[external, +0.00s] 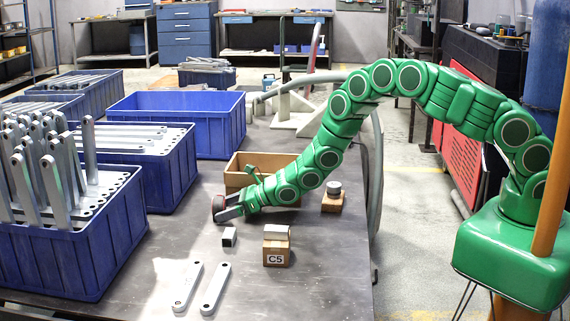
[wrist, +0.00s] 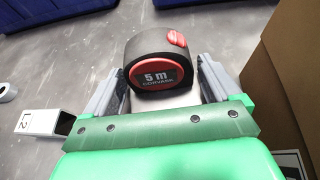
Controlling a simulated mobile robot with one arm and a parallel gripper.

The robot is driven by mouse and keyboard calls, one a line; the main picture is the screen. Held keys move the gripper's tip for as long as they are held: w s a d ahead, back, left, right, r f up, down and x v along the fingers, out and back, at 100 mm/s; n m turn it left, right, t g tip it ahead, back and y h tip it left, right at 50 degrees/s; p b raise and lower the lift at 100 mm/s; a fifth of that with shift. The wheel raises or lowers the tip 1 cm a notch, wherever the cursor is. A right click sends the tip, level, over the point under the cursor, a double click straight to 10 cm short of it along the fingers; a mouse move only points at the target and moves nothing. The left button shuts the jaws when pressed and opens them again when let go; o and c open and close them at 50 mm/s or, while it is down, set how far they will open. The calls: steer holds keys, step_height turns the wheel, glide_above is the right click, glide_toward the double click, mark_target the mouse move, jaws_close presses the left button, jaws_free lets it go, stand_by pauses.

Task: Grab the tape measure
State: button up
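The tape measure (wrist: 158,62) is black with a red ring and a red button, and its face reads "5 m". In the wrist view it sits at the fingertips of my gripper (wrist: 160,75), one finger on each side. My gripper is open, and small gaps seem to show between the fingers and the tape measure. In the external view the tape measure (external: 218,206) is a small dark and red shape on the table, partly hidden by my gripper (external: 229,208).
A cardboard box (external: 238,176) stands close behind my gripper and at the right in the wrist view (wrist: 290,60). Blue crates (external: 75,258) with metal brackets line the table's left. A small block (external: 229,237), a box marked C5 (external: 277,252) and two loose brackets (external: 187,287) lie in front.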

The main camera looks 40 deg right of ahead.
mark_target(224, 198)
steer(key=c, duration=1)
steer(key=shift+o, duration=0.2)
steer(key=shift+r, duration=0.1)
steer(key=shift+r, duration=0.6)
step_height(224, 198, up, 2)
steer(key=shift+r, duration=0.1)
steer(key=s+d+r, duration=0.6)
steer(key=s+r, duration=0.3)
steer(key=s, duration=0.3)
steer(key=shift+s+d+r, duration=0.2)
steer(key=shift+d, duration=0.1)
